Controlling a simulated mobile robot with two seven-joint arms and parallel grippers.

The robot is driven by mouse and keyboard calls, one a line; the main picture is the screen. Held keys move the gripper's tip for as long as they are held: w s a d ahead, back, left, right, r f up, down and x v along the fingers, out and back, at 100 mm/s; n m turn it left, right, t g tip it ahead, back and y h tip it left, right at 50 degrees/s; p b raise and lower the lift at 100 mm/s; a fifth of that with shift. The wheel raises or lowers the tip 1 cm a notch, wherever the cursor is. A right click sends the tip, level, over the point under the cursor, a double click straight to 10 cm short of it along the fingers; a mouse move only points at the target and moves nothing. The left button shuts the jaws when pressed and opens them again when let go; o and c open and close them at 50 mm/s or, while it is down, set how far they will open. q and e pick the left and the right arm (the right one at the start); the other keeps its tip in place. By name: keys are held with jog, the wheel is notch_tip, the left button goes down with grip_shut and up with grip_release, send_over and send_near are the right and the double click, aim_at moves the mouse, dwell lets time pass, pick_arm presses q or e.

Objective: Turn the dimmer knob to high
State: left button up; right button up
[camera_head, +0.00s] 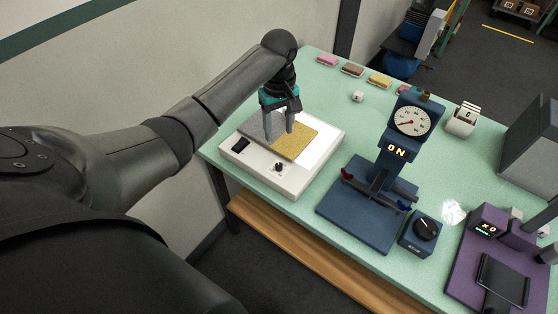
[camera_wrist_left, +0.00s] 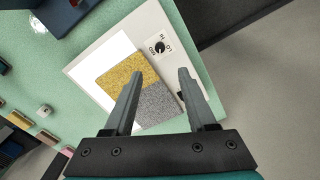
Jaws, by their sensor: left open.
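The dimmer knob (camera_head: 279,167) is a small black knob on the front edge of a white light box (camera_head: 300,185). In the left wrist view the knob (camera_wrist_left: 160,47) sits on a small pale plate with printed labels, just beyond the fingertips. My left gripper (camera_head: 281,131) points down over the light box, above its grey and gold swatches and behind the knob. In the wrist view its two fingers (camera_wrist_left: 160,72) are apart with nothing between them. The box's panel glows white around the swatches. My right gripper is not in view.
A purple device (camera_head: 485,228) stands farther right. Coloured blocks line the green table's (camera_head: 335,87) back edge.

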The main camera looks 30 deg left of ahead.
aim_at(279, 165)
pick_arm(q)
notch_tip(279, 165, down, 14)
jog(key=shift+b, duration=1.05)
grip_shut()
